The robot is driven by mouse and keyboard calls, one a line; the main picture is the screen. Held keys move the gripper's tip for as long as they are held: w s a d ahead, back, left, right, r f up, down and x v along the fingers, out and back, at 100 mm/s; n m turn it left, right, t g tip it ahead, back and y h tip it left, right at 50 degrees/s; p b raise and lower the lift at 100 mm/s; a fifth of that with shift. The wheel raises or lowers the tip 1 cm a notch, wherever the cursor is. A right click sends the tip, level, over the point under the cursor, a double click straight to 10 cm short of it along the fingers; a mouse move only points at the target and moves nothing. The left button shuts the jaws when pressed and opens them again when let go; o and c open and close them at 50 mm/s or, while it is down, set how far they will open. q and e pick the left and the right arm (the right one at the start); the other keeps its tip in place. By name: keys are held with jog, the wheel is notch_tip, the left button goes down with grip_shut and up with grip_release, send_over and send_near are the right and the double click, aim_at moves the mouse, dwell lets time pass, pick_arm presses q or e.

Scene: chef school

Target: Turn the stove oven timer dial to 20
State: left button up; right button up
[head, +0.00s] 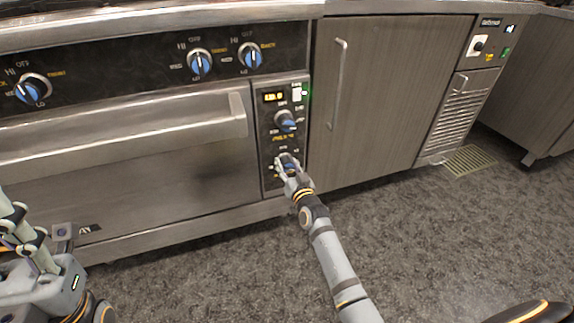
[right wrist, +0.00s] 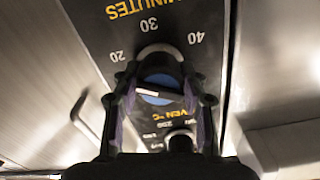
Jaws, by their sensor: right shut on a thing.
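The timer dial (right wrist: 160,80) is a round blue knob with a pale rim, marked MINUTES. In the right wrist view the numbers 20, 30 and 40 show upside down around it. My right gripper (right wrist: 160,98) is shut on the dial, one finger on each side. A white line crosses the blue face between the fingers, but I cannot tell which number the pointer is at. In the head view my right gripper (head: 287,167) covers most of the dial, low on the oven's control panel (head: 268,148). My left gripper (head: 25,240) is at the left edge, partly cut off, away from the stove.
The oven temperature dial (head: 286,121) sits just above, below a lit display (head: 274,97). The oven door handle (head: 130,135) juts out to the left. Several blue burner knobs (head: 200,63) line the upper panel. A closed cabinet (head: 385,95) stands right. The floor in front is clear.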

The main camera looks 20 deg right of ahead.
jog(key=o, duration=1.2)
jog(key=shift+c, duration=0.2)
jog(key=s, duration=1.2)
jog(key=shift+d, duration=0.25)
